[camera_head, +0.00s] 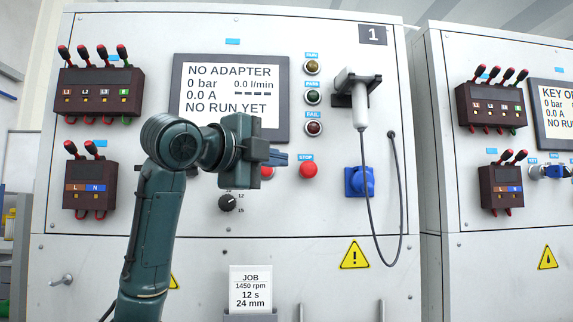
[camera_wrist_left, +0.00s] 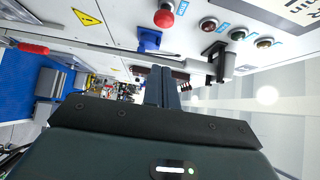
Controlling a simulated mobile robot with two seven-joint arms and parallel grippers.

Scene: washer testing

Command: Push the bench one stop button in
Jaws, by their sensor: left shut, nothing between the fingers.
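The bench one stop button (camera_head: 308,170) is a round red knob under a blue STOP label on the white panel marked 1. It also shows near the top of the left wrist view (camera_wrist_left: 164,16). My left gripper (camera_head: 284,158) is in front of the panel, just left of the stop button, fingers pointing right. Its shut, empty fingers also show in the left wrist view (camera_wrist_left: 162,72). In the head view the fingertips are close to the button's upper left; no contact shows. My right gripper is out of view.
A second red part (camera_head: 267,172) is partly hidden behind my left gripper. Three lamps (camera_head: 313,97) are above the stop button. A blue socket (camera_head: 360,181), a holstered handpiece (camera_head: 358,98) and its hanging cable are to the right. A dial (camera_head: 228,203) is below my wrist.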

